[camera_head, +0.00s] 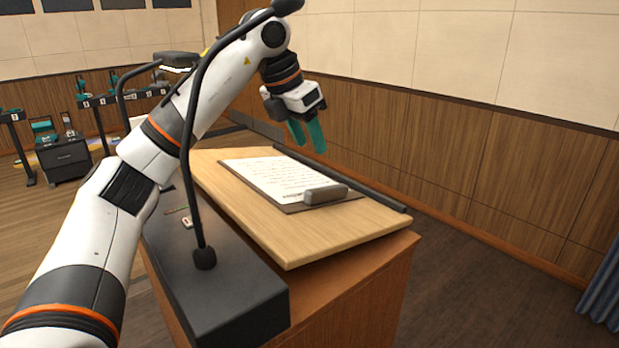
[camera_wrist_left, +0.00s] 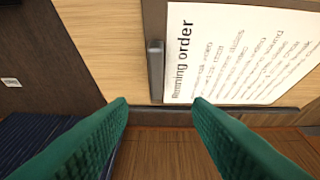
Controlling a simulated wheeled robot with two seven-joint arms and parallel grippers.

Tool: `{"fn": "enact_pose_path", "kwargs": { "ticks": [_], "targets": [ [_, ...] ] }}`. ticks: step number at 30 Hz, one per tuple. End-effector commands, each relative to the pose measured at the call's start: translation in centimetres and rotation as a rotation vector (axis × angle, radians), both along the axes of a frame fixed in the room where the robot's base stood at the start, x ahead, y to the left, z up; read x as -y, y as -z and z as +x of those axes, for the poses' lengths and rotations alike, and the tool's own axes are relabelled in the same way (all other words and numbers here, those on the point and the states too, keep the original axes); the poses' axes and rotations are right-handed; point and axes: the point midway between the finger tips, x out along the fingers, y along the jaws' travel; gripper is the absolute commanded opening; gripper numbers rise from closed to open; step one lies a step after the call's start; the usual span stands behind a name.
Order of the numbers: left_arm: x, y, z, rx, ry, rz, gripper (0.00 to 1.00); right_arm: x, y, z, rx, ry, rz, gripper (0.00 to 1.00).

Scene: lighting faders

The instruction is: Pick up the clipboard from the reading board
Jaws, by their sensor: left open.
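The clipboard (camera_head: 291,206) lies flat on the sloped wooden reading board (camera_head: 275,228) of a lectern. It carries a white printed sheet (camera_head: 275,176) and has a grey clip (camera_head: 325,195) at its near end. My left gripper (camera_head: 308,140), with green fingers, is open and empty above the board's far side, apart from the clipboard. In the left wrist view the sheet (camera_wrist_left: 225,55) reads "Running order". There the clip (camera_wrist_left: 155,72) lies just beyond the gap between the open fingers (camera_wrist_left: 160,112). My right gripper is not in view.
A dark ledge (camera_head: 350,183) runs along the board's right edge. A black gooseneck (camera_head: 193,170) rises from a dark box (camera_head: 215,292) left of the board, in front of my left arm. A panelled wall (camera_head: 450,150) stands behind. Numbered stands (camera_head: 95,102) are at far left.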

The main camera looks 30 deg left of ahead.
Motion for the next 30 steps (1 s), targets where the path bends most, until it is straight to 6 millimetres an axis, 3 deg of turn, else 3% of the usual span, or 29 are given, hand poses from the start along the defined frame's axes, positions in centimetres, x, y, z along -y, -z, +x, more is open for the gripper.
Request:
{"fn": "enact_pose_path", "kwargs": {
  "ticks": [11, 21, 30],
  "targets": [
    [0.9, 5.2, 1.7, -0.016, 0.007, 0.036, 0.45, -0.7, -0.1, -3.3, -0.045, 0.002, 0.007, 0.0],
    [1.7, 8.3, 2.5, -0.017, 0.006, 0.035, 0.45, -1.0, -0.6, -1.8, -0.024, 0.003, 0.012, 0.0],
    [2.3, 11.2, 3.4, -0.013, 0.005, 0.033, 0.45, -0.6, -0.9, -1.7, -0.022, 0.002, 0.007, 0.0]
  ]
}}
